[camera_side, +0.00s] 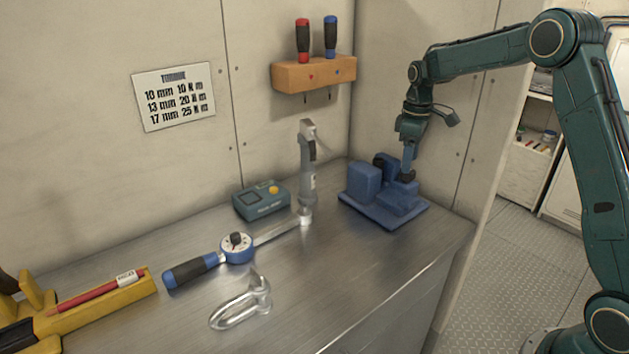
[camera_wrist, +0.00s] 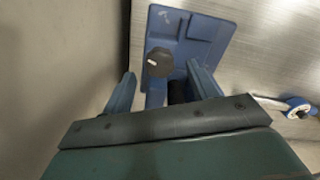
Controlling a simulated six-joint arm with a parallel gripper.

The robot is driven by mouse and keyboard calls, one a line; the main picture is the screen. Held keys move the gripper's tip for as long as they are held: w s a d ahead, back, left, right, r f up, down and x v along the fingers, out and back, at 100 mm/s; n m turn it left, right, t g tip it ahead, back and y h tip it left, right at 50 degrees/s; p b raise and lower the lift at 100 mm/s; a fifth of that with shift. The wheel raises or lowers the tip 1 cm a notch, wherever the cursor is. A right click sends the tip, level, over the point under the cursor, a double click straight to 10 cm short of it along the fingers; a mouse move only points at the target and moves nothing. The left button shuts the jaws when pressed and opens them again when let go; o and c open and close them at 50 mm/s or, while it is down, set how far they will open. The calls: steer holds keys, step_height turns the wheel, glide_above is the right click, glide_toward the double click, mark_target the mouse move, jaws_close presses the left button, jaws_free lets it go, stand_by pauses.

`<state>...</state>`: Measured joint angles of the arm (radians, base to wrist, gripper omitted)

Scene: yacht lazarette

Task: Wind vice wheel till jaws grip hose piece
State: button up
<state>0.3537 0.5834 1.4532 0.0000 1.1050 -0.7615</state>
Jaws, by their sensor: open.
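The blue vice (camera_side: 365,182) stands on its base plate near the right end of the metal bench. It also shows in the wrist view (camera_wrist: 200,28). A dark knob-like wheel with a pale mark (camera_wrist: 159,62) shows between and beyond my fingers in the wrist view. My gripper (camera_side: 408,164) points down at the vice's right side, close over the wheel. In the wrist view my gripper (camera_wrist: 165,84) is open, one finger on each side. I cannot tell whether it touches the wheel. A black piece (camera_wrist: 177,92), perhaps the hose piece, is partly hidden by my gripper.
A grey upright tool (camera_side: 307,175) stands left of the vice. A teal box (camera_side: 262,201), a blue-handled dial wrench (camera_side: 195,270) and a clear shackle-shaped piece (camera_side: 240,303) lie farther left. A wooden rack (camera_side: 300,77) with screwdrivers hangs above.

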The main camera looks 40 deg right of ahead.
steer(key=shift+f, duration=1.25)
steer(key=c, duration=1)
steer(key=shift+m, duration=0.4)
steer(key=m, duration=1.1)
steer(key=shift+m, duration=0.4)
